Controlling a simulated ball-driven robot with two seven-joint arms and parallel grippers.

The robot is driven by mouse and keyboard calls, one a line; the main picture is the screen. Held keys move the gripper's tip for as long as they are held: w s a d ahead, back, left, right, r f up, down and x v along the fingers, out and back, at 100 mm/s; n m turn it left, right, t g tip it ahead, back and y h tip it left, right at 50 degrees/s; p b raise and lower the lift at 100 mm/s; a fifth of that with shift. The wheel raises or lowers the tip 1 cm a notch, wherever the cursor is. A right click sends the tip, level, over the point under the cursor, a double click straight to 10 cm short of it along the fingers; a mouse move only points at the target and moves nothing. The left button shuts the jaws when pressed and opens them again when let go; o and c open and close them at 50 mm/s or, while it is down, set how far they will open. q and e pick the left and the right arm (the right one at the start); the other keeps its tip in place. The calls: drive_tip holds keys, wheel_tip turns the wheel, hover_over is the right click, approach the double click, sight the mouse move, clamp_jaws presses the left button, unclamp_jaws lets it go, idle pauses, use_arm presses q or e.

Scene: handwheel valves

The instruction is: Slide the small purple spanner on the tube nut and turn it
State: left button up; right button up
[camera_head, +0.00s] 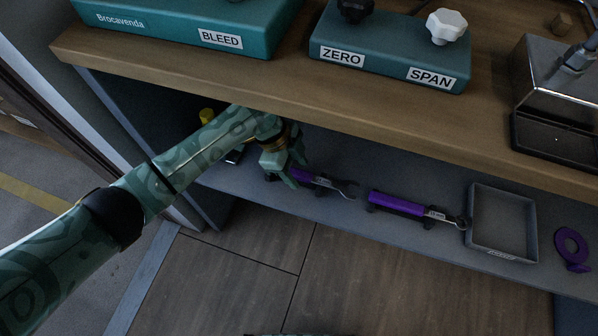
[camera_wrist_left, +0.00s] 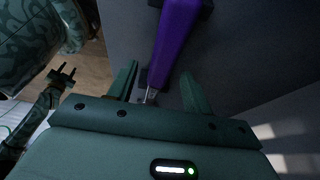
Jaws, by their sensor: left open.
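Two purple-handled spanners lie on the lower grey shelf. The left spanner (camera_head: 312,179) has a wider open jaw pointing right. The right spanner (camera_head: 397,204) has a smaller head beside a grey tray. My left gripper (camera_head: 286,176) is open at the handle end of the left spanner. In the left wrist view, a purple handle (camera_wrist_left: 175,40) runs away from between the open fingers (camera_wrist_left: 157,88), with a metal bit at its near end. My right gripper (camera_wrist_left: 62,74) shows small at the left there, its fingers apart. I cannot make out the tube nut.
The wooden bench top (camera_head: 270,93) overhangs the shelf, close above my left arm. On it stand teal valve blocks (camera_head: 390,50) and a metal box (camera_head: 560,85). The grey tray (camera_head: 476,215) and a purple ring-shaped piece (camera_head: 570,247) lie at the shelf's right.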

use_arm(q)
drive_tip(key=shift+f, duration=0.3)
clamp_jaws()
idle(0.3)
drive_tip(key=shift+r, duration=0.15)
